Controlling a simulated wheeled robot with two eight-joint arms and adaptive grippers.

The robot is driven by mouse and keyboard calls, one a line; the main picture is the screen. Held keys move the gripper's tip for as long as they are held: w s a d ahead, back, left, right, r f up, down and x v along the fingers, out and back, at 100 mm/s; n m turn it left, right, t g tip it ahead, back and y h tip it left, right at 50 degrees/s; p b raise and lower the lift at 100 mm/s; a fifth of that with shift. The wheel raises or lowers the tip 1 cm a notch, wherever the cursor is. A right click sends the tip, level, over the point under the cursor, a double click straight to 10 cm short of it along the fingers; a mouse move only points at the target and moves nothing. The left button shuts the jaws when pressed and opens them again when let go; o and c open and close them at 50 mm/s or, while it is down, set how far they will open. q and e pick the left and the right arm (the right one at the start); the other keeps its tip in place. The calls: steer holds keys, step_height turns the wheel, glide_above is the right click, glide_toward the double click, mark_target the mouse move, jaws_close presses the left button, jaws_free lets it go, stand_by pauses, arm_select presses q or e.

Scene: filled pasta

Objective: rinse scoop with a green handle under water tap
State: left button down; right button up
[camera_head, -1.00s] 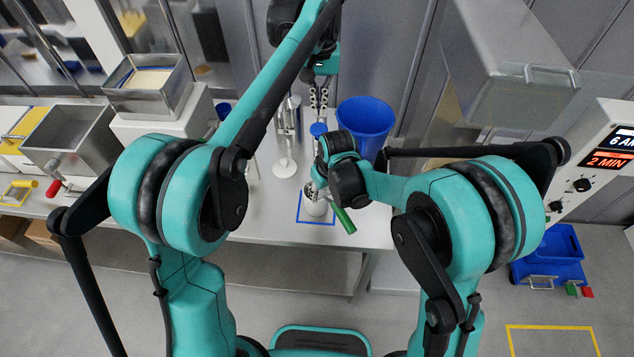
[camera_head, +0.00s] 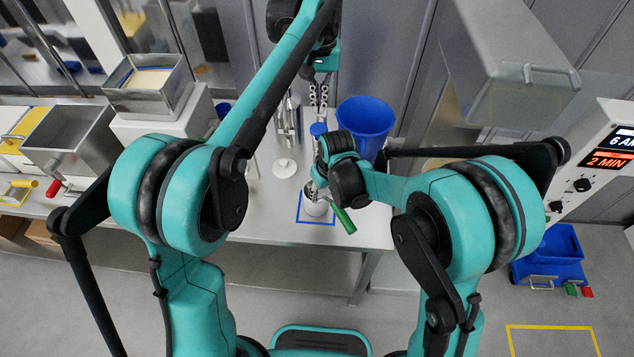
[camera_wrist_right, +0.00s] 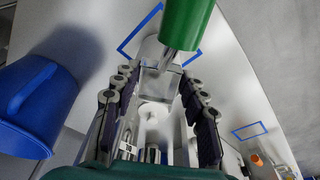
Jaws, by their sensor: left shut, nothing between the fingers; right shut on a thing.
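The scoop's green handle (camera_head: 344,219) sticks out to the lower right below my right gripper (camera_head: 318,185). The metal part of the scoop (camera_head: 316,207) is over the blue-taped square on the counter; whether it touches is unclear. In the right wrist view the green handle (camera_wrist_right: 187,22) crosses the top, and my right gripper (camera_wrist_right: 160,78) is shut on the scoop. The metal tap (camera_head: 288,120) stands to the left, above a round white drain piece (camera_head: 284,167). My left gripper (camera_head: 320,104) is shut and empty, just above a blue knob (camera_head: 318,129).
A blue bucket (camera_head: 365,122) stands right of the tap; its side fills the left of the wrist view (camera_wrist_right: 35,105). The steel counter (camera_head: 262,222) has bare room at the front. Metal hoppers (camera_head: 72,140) stand at left, a control panel (camera_head: 600,165) at right.

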mark_target(342, 218)
steer(key=shift+s+d+b, duration=0.1)
steer(key=shift+s+d, duration=0.85)
steer(key=shift+s, duration=0.4)
steer(key=shift+s+d+b, duration=0.15)
steer(key=shift+s+d, duration=0.75)
steer(key=shift+s, duration=0.45)
steer(key=shift+s+d+b, duration=0.1)
steer(key=shift+s+d, duration=0.85)
steer(key=shift+s, duration=0.4)
